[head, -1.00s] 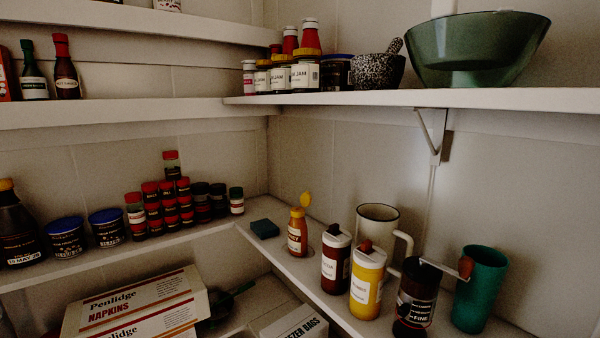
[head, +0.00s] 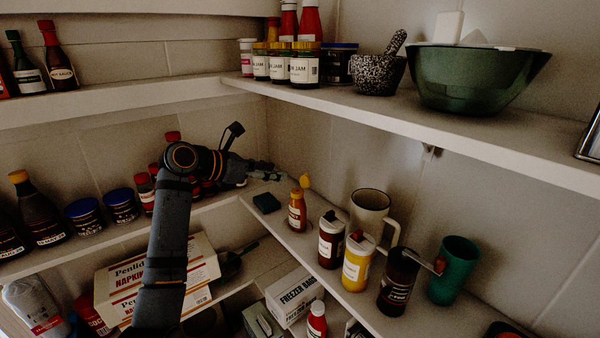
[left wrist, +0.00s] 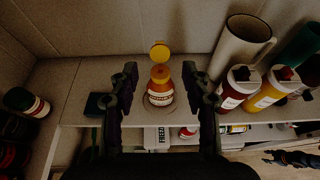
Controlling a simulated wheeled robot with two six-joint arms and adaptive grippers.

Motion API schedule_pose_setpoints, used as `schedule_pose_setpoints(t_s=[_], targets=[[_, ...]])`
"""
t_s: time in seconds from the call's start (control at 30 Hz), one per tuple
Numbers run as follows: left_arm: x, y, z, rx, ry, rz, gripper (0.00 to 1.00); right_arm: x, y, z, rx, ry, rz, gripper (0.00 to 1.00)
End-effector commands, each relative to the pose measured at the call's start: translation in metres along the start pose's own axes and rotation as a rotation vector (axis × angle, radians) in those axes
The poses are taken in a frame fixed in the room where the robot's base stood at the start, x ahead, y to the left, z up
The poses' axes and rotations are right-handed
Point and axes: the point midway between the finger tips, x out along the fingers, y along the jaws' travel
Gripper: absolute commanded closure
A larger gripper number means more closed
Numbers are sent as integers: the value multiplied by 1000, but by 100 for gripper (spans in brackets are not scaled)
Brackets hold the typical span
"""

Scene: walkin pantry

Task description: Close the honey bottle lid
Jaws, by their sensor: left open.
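The honey bottle (head: 297,216) stands upright on the middle shelf near the corner. Its yellow flip lid (head: 305,181) is open and sticks up from the orange cap. In the left wrist view the bottle (left wrist: 160,94) is straight ahead, with the raised lid (left wrist: 160,52) at its top. My left gripper (head: 276,174) is open and empty, just left of the lid in the head view. In the left wrist view its fingers (left wrist: 160,72) flank the bottle with gaps on both sides. What looks like my right gripper (left wrist: 282,158) shows small at the lower right there; its jaws are unclear.
A dark green box (head: 266,203) lies left of the bottle. A dark red bottle (head: 331,240), a yellow bottle (head: 357,262) and a cream mug (head: 369,211) stand to its right. The upper shelf (head: 420,150) overhangs, with jars and a green bowl (head: 480,80) on it.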

Motion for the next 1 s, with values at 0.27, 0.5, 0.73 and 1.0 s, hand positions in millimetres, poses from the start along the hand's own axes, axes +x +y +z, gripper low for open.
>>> schedule_pose_setpoints(t_s=[0.27, 0.5, 0.73, 1.0], targets=[[53, -1, 4, -4, 3, -4, 52, -30, -2, -6, 2, 5, -5, 60], [92, 0, 2, -1, 3, -1, 52, -44, -1, -8, 3, 6, -6, 60], [101, 1, -1, 2, 3, 2, 52, -45, -1, -8, 3, 7, -5, 60], [101, 1, -1, 1, 2, 2, 70, -45, 1, -8, 2, 7, -3, 60]])
